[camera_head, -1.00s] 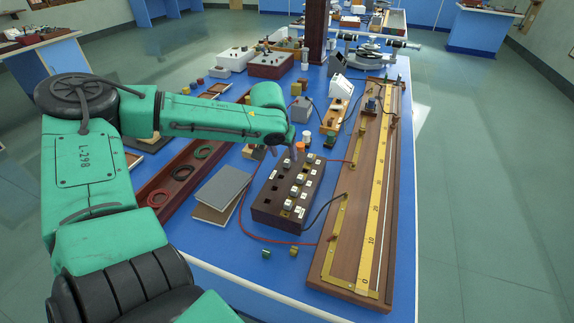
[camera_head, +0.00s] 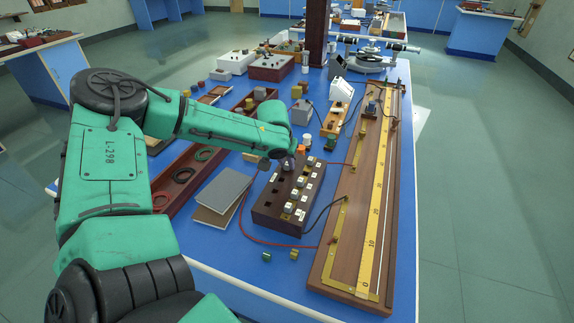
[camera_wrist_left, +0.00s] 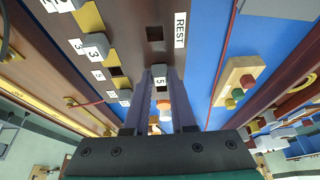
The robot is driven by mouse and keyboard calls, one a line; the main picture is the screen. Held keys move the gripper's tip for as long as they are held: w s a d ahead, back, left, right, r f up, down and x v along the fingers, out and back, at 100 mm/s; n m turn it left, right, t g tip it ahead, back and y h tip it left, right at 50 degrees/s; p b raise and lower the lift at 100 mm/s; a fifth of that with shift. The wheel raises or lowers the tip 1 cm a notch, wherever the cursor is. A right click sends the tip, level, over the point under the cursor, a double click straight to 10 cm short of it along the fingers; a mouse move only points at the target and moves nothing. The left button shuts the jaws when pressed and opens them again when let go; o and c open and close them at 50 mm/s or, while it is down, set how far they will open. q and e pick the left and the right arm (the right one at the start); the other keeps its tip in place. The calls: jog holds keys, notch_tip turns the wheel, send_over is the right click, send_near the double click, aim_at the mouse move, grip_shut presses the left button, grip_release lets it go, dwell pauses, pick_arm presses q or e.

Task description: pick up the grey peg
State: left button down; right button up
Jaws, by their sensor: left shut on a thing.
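The grey peg (camera_wrist_left: 159,72), a small block-like head with a label that reads 5, sits between the two fingers of my left gripper (camera_wrist_left: 161,88) in the left wrist view. The gripper is shut on it. In the head view my left gripper (camera_head: 286,164) is low over the far end of the dark brown peg box (camera_head: 262,213). There the fingers and wrist largely hide this peg. I cannot tell whether its lower part is still in a hole. Several other grey-topped pegs with white labels stand in the box. My right gripper is not in view.
A grey board (camera_head: 226,190) lies left of the box, and a long wooden tray with rings (camera_head: 183,174) lies beyond it. A long wooden metre bridge (camera_head: 350,250) stands on the right. Red and black wires run beside the box.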

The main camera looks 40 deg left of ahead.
pick_arm(q)
notch_tip(320, 180, up, 23)
jog(key=p, duration=0.6)
jog(key=s+a+f, duration=0.1)
jog(key=s+a, duration=0.1)
jog(key=a, duration=0.4)
jog(key=m+h+p, duration=0.3)
jog(key=m+p, duration=0.1)
jog(key=m, duration=0.5)
send_over(309, 174)
jog(key=s+a, duration=0.1)
jog(key=shift+f, duration=8.2)
notch_tip(309, 174, down, 4)
jog(key=b, duration=0.4)
jog(key=shift+s+a+r, duration=0.1)
jog(key=shift+s+r, duration=0.05)
jog(key=shift+r, duration=0.1)
jog(key=shift+f, duration=0.9)
